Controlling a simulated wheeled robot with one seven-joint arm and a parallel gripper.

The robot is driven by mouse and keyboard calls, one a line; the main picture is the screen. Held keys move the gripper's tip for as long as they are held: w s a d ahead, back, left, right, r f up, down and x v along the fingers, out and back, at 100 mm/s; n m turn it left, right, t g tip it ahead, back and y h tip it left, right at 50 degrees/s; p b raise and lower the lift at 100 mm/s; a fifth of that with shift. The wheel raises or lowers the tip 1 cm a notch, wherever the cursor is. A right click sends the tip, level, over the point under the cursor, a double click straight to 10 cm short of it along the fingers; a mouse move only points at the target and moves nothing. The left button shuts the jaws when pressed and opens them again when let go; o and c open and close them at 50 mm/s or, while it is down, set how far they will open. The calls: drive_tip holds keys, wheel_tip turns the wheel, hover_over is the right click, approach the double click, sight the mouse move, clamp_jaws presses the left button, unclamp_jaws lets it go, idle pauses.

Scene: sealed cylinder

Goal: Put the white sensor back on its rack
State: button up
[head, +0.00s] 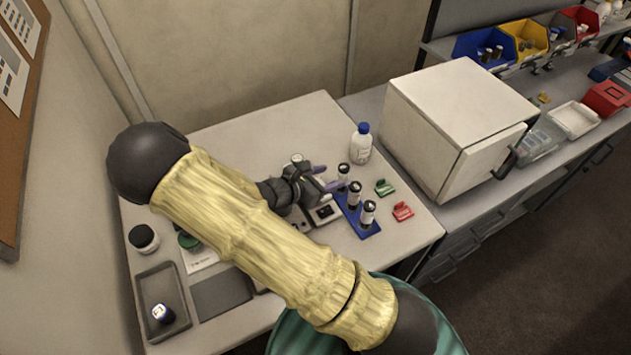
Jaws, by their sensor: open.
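My gripper (327,178) is open, its two purple-grey fingers reaching right over the bench, close to the left side of a blue rack (372,231). The rack holds three dark cylinders with pale tops: a far one (343,171), a middle one (354,193) and a near one (368,212). The far one is closest to the fingertips; I cannot tell whether they touch. I cannot tell which cylinder is the white sensor. My arm hides the middle of the bench.
A white bottle with a blue cap (360,146) stands behind the rack. Green (384,187) and red (402,211) clips lie to its right. A dark jar (144,239) stands behind the tray. A large white box (455,120) stands on the right-hand counter.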

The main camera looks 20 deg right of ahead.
drive_tip(key=v, duration=0.4)
drive_tip(key=shift+w, duration=0.1)
drive_tip(key=shift+f, duration=0.1)
idle(0.3)
drive_tip(key=s+d+m+g+y, duration=0.3)
drive_tip(key=s+m+g, duration=0.2)
drive_tip(key=s+m, duration=0.15)
drive_tip(key=s+a+r+m+t+y, duration=0.2)
drive_tip(key=s+r+m+y, duration=0.2)
drive_tip(key=r+m+y, duration=0.5)
drive_tip(key=r+m, duration=0.1)
drive_tip(key=m, duration=0.6)
drive_tip(key=shift+a+t, duration=0.25)
drive_tip(key=shift+t, duration=0.05)
